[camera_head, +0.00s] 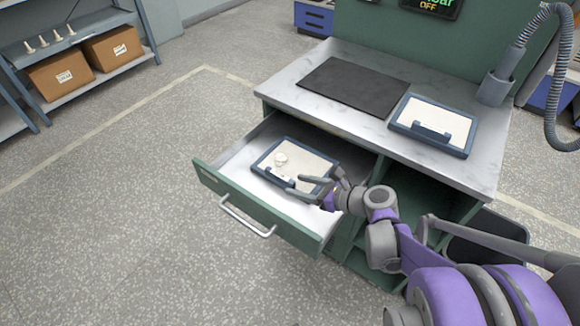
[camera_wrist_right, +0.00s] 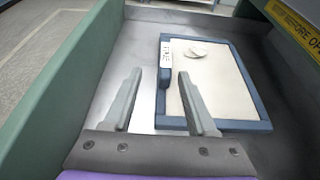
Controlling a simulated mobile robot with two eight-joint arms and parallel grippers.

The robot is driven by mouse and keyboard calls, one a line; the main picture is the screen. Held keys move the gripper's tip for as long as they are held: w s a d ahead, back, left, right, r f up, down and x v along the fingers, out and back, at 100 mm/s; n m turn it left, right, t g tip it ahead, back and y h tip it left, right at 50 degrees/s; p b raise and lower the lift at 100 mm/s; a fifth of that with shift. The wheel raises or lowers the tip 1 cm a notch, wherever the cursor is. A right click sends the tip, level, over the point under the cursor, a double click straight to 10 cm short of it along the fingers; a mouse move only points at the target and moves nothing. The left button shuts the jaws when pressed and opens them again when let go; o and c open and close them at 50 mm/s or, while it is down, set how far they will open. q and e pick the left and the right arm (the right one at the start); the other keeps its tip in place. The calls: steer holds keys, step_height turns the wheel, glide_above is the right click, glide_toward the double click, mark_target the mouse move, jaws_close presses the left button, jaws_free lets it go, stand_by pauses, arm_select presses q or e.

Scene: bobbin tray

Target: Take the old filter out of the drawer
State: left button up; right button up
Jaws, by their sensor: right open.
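The old filter (camera_head: 305,158), a cream panel in a dark blue frame with a pale round patch on it, lies flat in the open green drawer (camera_head: 265,208). In the right wrist view the filter (camera_wrist_right: 222,88) shows its raised blue handle (camera_wrist_right: 165,62) along the left edge. My right gripper (camera_head: 297,186) is open over the drawer at the filter's handle side. In the wrist view its fingertips (camera_wrist_right: 160,73) lie to either side of the handle's line; I cannot tell whether they touch it. My left gripper is not in view.
A second blue-framed filter (camera_head: 458,118) lies on the bench top (camera_head: 290,92), right of a dark mat (camera_head: 352,86). A grey hose (camera_head: 550,90) hangs at the right. The drawer front with its bar handle stands up near the gripper. Shelves with boxes (camera_head: 62,74) stand far left.

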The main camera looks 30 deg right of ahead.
mark_target(283, 177)
steer(key=shift+x, duration=1.2)
steer(key=x, duration=0.2)
steer(key=b+x, duration=0.1)
steer(key=x, duration=0.2)
steer(key=shift+w+d+r+b, duration=0.15)
steer(key=shift+w+r+b, duration=0.05)
steer(key=shift+w+b, duration=0.25)
steer(key=shift+r, duration=0.1)
jaws_close()
